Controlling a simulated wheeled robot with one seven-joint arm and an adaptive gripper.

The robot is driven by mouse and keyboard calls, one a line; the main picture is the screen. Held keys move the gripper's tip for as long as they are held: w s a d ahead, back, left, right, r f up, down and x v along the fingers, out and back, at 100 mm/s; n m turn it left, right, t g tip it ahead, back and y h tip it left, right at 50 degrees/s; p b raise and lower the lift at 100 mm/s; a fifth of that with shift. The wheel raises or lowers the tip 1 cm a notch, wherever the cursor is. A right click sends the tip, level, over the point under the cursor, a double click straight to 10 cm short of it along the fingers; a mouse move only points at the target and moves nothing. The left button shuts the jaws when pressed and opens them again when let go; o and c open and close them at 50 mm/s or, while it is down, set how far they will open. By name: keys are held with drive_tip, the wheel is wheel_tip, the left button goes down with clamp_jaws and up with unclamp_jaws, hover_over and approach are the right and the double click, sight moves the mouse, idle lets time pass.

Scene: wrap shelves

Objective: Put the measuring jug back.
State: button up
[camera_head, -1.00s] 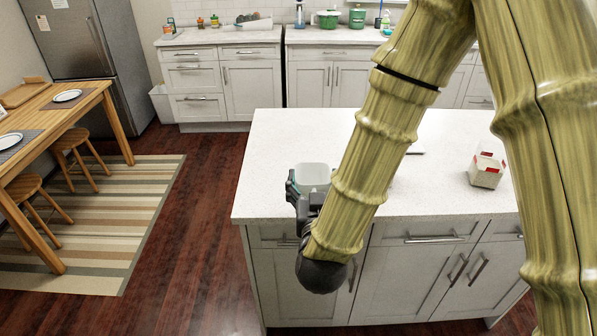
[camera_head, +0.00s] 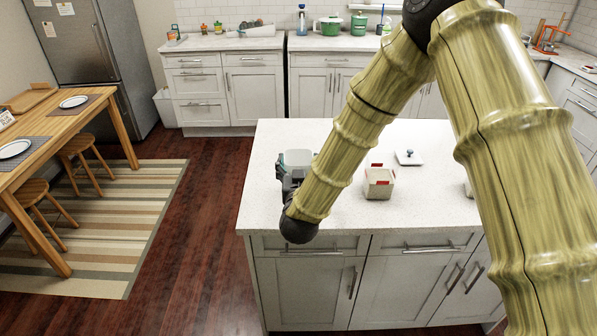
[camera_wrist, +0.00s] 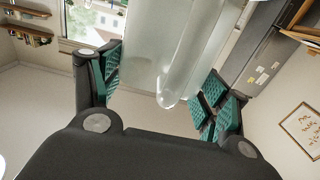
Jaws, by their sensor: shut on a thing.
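The measuring jug (camera_head: 298,158) is pale and translucent. In the head view it is at the left part of the white island top (camera_head: 262,205), partly hidden by my arm. My gripper (camera_head: 284,172) is shut on it from the left and near side. In the wrist view the jug (camera_wrist: 150,45) stands between the green finger pads of my gripper (camera_wrist: 162,88), with a long rounded ridge, perhaps its handle, facing the camera. I cannot tell whether its base touches the island top.
A small box with red marks (camera_head: 378,183) stands on the island right of my forearm. A white lid with a dark knob (camera_head: 408,157) lies behind it. Another pale item (camera_head: 468,188) is mostly hidden by my arm. The back counter (camera_head: 235,42) holds pots and bottles.

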drive_tip(key=shift+f+p, duration=0.75)
drive_tip(key=shift+f, duration=1)
drive_tip(key=shift+f, duration=0.1)
drive_tip(key=o, duration=1.9)
drive_tip(key=shift+c, duration=0.2)
drive_tip(key=shift+s, duration=0.1)
drive_tip(key=s+b, duration=0.3)
drive_tip(key=s, duration=0.9)
drive_tip(key=shift+b, duration=0.3)
